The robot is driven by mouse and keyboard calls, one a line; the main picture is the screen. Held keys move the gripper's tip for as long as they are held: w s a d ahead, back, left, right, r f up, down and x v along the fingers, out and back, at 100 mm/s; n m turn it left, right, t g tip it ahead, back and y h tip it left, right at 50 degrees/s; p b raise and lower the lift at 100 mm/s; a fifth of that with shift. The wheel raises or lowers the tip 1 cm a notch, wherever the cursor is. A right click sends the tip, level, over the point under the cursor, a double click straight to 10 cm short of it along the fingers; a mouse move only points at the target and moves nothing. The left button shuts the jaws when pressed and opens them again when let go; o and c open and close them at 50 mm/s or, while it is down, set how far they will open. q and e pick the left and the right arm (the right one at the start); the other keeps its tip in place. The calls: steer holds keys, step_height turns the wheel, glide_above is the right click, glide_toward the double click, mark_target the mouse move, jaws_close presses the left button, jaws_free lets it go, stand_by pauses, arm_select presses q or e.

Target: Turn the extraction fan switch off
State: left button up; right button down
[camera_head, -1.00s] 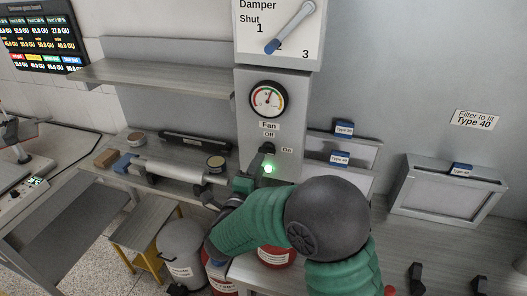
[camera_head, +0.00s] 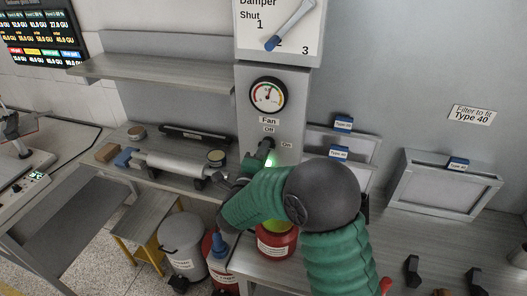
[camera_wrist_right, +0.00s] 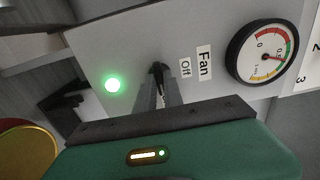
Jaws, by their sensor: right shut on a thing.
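The fan switch (camera_wrist_right: 157,69) is a small dark lever on the grey control panel (camera_head: 290,95). In the head view the label Off sits above it and On to its right. My right gripper (camera_wrist_right: 160,88) is shut on the switch; its fingers hide much of the lever, so its exact angle is hard to tell. In the head view the right gripper (camera_head: 259,156) reaches up to the panel just under the Off label. A green lamp (camera_wrist_right: 112,85) beside the switch is lit. My left gripper is in neither view.
A pressure gauge (camera_head: 268,96) and a damper lever (camera_head: 289,26) are above the switch. A grey cylinder (camera_head: 178,165) lies on the bench to the left. Framed filters (camera_head: 443,186) stand on the right. A red container (camera_head: 276,243) is below my arm.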

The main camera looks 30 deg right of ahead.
steer(key=shift+f, duration=0.15)
steer(key=shift+n, duration=0.4)
steer(key=shift+a+f+n+p, duration=0.1)
steer(key=shift+n+p, duration=1.85)
steer(key=shift+n, duration=6.75)
steer(key=c, duration=1.6)
jaws_free()
steer(key=shift+o, duration=0.7)
steer(key=shift+w, duration=0.1)
